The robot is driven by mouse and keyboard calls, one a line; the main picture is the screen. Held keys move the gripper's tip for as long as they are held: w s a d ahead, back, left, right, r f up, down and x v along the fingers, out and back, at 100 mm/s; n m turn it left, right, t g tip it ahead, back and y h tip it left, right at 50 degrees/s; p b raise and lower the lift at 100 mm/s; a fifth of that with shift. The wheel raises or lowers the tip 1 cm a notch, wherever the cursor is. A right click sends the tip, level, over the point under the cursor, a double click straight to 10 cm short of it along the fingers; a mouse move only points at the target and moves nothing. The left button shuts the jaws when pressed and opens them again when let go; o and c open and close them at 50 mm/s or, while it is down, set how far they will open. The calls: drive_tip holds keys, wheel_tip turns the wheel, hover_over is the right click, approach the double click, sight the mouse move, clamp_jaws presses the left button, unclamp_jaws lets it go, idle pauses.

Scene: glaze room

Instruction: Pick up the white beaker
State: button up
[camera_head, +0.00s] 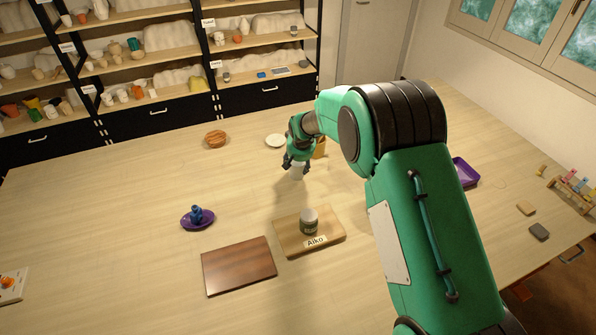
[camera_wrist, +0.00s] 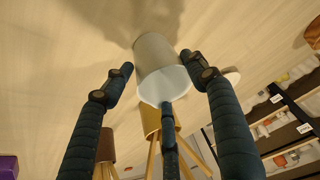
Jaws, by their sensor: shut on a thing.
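The white beaker (camera_wrist: 158,62) is a plain cylinder between my fingers in the wrist view, its open rim towards the camera. My gripper (camera_wrist: 157,70) is shut on it, with a finger on either side and another below its rim. In the head view my gripper (camera_head: 297,167) points down over the far middle of the table. Only a small pale part of the beaker (camera_head: 297,175) shows below the fingers there. I cannot tell whether its base touches the table.
An ochre object (camera_head: 320,148) stands close behind my gripper. A white saucer (camera_head: 275,140) and wooden bowl (camera_head: 215,139) lie farther back. Nearer are a purple plate (camera_head: 187,224) with a blue item, a dark board (camera_head: 239,265) and an "Aiko" board (camera_head: 285,236) bearing a jar (camera_head: 309,221).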

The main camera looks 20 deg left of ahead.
drive_tip(key=shift+r, duration=0.15)
drive_tip(key=shift+r, duration=0.6)
drive_tip(key=s+d+r, duration=0.3)
drive_tip(key=s+d, duration=0.6)
drive_tip(key=s, duration=0.3)
drive_tip(key=shift+s+d+r, duration=0.2)
drive_tip(key=shift+s+r, duration=0.05)
drive_tip(key=shift+s, duration=0.15)
